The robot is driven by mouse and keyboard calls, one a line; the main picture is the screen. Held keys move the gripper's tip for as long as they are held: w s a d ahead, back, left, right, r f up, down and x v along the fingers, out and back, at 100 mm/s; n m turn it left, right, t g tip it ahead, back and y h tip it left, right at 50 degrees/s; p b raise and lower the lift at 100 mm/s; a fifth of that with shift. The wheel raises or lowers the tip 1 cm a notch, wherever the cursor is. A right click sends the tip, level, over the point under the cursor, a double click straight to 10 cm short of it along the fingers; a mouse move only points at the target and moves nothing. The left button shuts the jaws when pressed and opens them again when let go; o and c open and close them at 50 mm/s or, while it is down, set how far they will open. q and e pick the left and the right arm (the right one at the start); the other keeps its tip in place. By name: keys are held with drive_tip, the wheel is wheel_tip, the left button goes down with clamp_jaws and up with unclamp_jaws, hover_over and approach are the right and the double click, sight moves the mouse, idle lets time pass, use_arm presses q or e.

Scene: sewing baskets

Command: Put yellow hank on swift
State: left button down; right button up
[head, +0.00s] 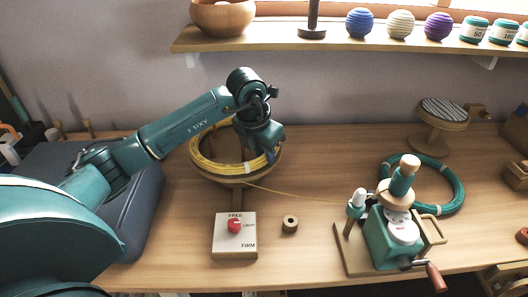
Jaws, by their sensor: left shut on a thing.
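The yellow hank (208,162) is a wide ring that lies on the round wooden top of the swift (236,181), with its far right part hidden behind my arm. The swift stands on a stem at the middle left of the table. My left gripper (271,154) reaches down from above at the right side of the ring and is shut on the yellow hank; its fingertips are small and partly hidden. A thin yellow strand runs from the hank to the green winder (393,235) at the right. My right gripper is not in view.
A box with a red knob (235,226), marked FREE and FIRM, stands in front of the swift beside a small wooden ring (290,224). A teal hank (447,190) lies behind the winder. A round-topped stand (441,113) is at the back right. A shelf (270,43) overhangs the back.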

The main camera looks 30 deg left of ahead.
use_arm(q)
drive_tip(key=shift+f, duration=0.25)
drive_tip(key=c, duration=1.2)
unclamp_jaws()
drive_tip(key=shift+r, duration=0.15)
drive_tip(key=v, duration=1.1)
drive_tip(key=shift+r, duration=0.4)
drive_tip(key=shift+s+f, duration=0.1)
